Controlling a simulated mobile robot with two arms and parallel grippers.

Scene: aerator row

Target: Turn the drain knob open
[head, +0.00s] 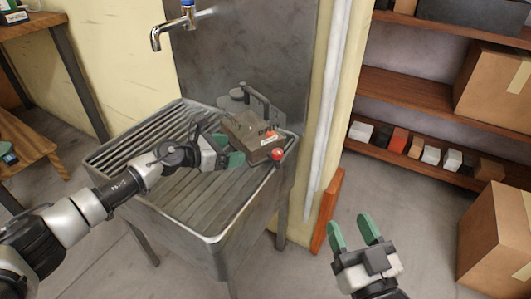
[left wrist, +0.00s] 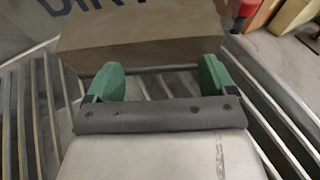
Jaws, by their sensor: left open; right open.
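A brown-grey box (head: 250,137) with dark lettering sits at the right end of a ribbed metal sink (head: 185,205). A round red knob (head: 277,154) shows at the box's front right corner; I take it for the drain knob. A red shape (left wrist: 264,14), likely the same knob, shows at the top right of the left wrist view. My left gripper (head: 229,150) is open beside the box's left side, with the box (left wrist: 140,45) just beyond its green fingertips and nothing between them. My right gripper (head: 353,231) is open and empty, right of the sink.
A tap (head: 172,27) with a blue top hangs over the sink's back. A dark handle-like fitting (head: 257,98) stands behind the box. An orange-brown board (head: 328,208) leans by the wall edge. Shelves with cartons (head: 495,85) stand right.

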